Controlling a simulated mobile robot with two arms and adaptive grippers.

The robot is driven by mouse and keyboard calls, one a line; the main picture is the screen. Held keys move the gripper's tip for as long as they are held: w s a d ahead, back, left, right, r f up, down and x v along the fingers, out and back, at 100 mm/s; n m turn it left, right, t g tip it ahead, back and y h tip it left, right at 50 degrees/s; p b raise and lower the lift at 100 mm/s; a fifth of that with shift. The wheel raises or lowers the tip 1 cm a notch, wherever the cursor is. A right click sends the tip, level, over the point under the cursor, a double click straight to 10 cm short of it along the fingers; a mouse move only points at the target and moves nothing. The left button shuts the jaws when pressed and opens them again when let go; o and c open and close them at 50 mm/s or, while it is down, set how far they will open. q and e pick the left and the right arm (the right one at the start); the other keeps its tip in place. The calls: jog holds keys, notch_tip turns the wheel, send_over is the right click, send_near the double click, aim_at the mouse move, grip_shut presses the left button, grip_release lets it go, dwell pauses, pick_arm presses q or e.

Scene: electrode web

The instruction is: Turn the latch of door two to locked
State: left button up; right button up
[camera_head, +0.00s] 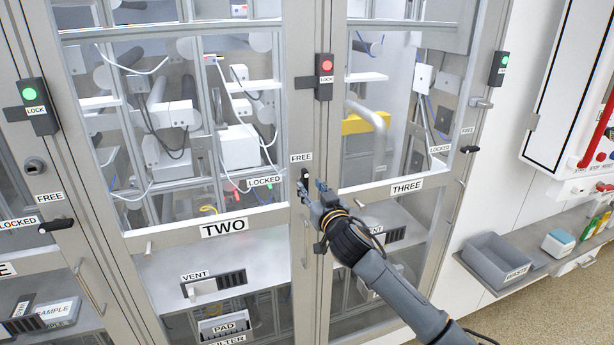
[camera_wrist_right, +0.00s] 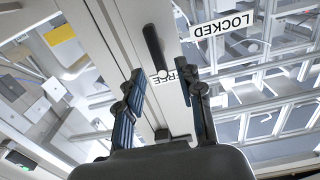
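Door two's latch (camera_head: 304,176) is a small black handle on the frame at the right edge of door two (camera_head: 224,227). It stands roughly upright, under the FREE label (camera_head: 301,157). The LOCKED label (camera_head: 264,181) is to its left. In the right wrist view the latch (camera_wrist_right: 153,45) is a dark bar beyond the fingertips, with the LOCKED label (camera_wrist_right: 222,25) to its right. My right gripper (camera_head: 316,190) is just below and right of the latch. Its fingers (camera_wrist_right: 162,80) are spread, with nothing held between them. Contact with the latch cannot be told. My left gripper is out of view.
A red light (camera_head: 326,65) shows on the lock box above the latch. Green lights show at the neighbouring doors. Door three (camera_head: 406,187) is right of my gripper. Door handles (camera_head: 305,245) project below. A grey waste bin (camera_head: 497,262) stands on the right shelf.

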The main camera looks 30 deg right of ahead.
aim_at(307, 181)
jog(key=shift+p+x, duration=0.5)
jog(key=shift+x, duration=1.45)
grip_shut()
